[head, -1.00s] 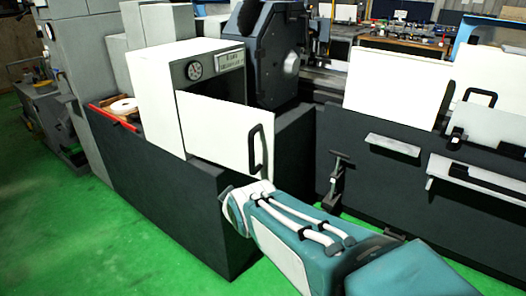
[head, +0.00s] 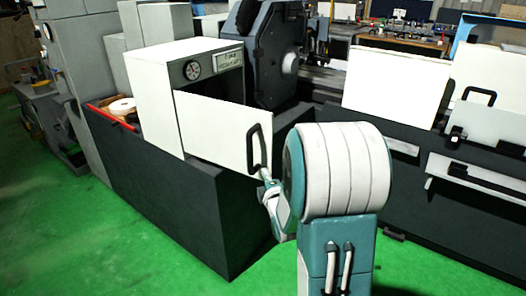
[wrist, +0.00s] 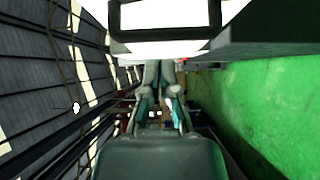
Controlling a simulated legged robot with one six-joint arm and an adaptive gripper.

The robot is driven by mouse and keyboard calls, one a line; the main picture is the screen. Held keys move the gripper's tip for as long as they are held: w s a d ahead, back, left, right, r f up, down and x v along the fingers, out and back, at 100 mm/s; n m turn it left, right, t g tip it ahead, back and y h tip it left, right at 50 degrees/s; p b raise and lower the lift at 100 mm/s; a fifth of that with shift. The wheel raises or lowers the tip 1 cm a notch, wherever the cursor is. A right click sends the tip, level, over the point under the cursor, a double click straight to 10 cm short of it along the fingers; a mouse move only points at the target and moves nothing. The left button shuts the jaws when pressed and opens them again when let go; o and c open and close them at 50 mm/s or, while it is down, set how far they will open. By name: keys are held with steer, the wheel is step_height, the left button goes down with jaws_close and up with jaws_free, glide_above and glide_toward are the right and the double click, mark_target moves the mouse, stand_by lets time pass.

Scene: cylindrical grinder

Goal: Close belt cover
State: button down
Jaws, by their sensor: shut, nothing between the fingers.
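The belt cover is a white panel (head: 222,132) on the white cabinet, standing out from its front with a dark opening visible above it. Its black handle (head: 254,148) is at the panel's right end. In the wrist view the handle (wrist: 165,47) crosses the top in front of the white panel (wrist: 165,14). My gripper (head: 264,174) is just below the handle in the head view, partly hidden by my arm. In the wrist view my gripper (wrist: 165,66) points at the handle's near bar, its fingers shut and empty. Whether it touches the handle is unclear.
The white cabinet (head: 155,100) with a gauge stands on a dark machine base (head: 195,205). To the right are another white cover (head: 395,85) and a dark front with ledges. The green floor (head: 90,240) is clear at the front left.

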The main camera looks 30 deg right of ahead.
glide_toward(262, 146)
steer(key=w+a, duration=0.2)
steer(key=w, duration=0.2)
steer(key=w+d, duration=0.2)
steer(key=d, duration=0.1)
steer(key=shift+w+d, duration=0.15)
steer(key=shift+w, duration=0.05)
steer(key=shift+w+d, duration=0.15)
steer(key=shift+d, duration=0.25)
